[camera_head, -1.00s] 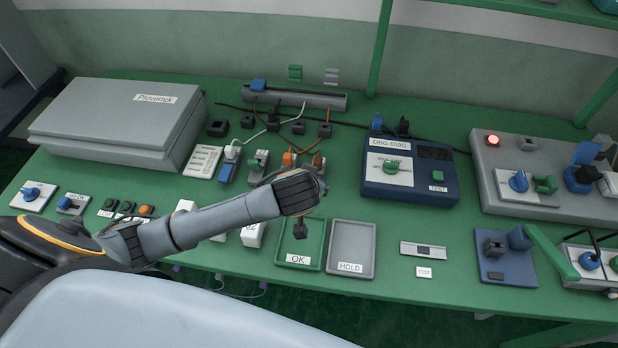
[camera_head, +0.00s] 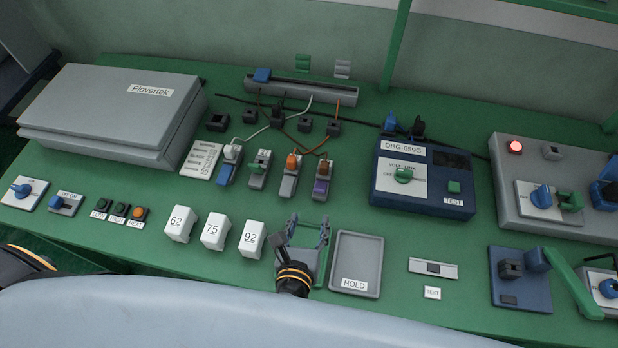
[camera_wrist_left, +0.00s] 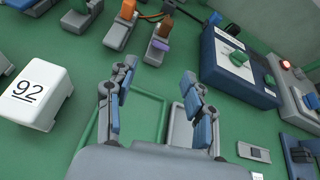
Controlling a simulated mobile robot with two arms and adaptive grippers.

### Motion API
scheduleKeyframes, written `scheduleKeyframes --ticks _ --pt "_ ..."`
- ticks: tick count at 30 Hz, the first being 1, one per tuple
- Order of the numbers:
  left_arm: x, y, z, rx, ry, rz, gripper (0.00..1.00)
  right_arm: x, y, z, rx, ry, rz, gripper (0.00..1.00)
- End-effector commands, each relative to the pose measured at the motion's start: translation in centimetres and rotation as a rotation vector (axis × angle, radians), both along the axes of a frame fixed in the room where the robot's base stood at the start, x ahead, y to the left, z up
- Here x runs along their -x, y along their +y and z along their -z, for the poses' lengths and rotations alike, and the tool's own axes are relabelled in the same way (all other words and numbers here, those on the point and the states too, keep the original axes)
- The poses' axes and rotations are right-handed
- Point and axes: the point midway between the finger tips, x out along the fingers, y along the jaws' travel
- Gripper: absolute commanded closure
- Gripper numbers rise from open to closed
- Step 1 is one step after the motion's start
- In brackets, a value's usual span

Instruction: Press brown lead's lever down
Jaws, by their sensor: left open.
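Several small connector blocks stand in a row mid-table. The rightmost block (camera_head: 320,186) has a purple lever (camera_head: 321,187) and a brown-orange plug (camera_head: 324,168); in the left wrist view its plug (camera_wrist_left: 167,26) looks brown and its lever (camera_wrist_left: 160,43) purple. Beside it, another block (camera_head: 289,183) holds an orange plug (camera_head: 294,162). Whether the purple lever is up or down is unclear. My left gripper (camera_head: 308,222) is open and empty over the green tray, in front of these blocks and apart from them. My right gripper is not in view.
Left of the gripper stand white blocks marked 62 (camera_head: 180,223), 75 (camera_head: 215,231) and 92 (camera_head: 252,239). A socket rail (camera_head: 305,90) with wires is at the back.

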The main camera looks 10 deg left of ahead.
Motion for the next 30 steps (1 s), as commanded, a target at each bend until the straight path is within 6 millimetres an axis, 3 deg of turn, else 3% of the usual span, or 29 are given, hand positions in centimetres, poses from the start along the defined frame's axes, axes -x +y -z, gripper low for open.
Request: scheduleKeyframes --ticks 4,8,21,30 --pt "0.7 -0.7 -0.1 -0.117 -0.014 0.066 0.47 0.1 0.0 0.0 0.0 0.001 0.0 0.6" --pt "-0.1 -0.8 0.0 -0.136 -0.019 0.075 0.47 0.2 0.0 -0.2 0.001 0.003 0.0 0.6" --pt "-8.2 -0.8 3.3 -0.133 -0.019 0.071 0.47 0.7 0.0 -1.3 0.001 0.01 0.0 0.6" --pt "-11.6 -0.8 4.9 -0.13 -0.016 0.073 0.47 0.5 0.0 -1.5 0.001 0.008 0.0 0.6"
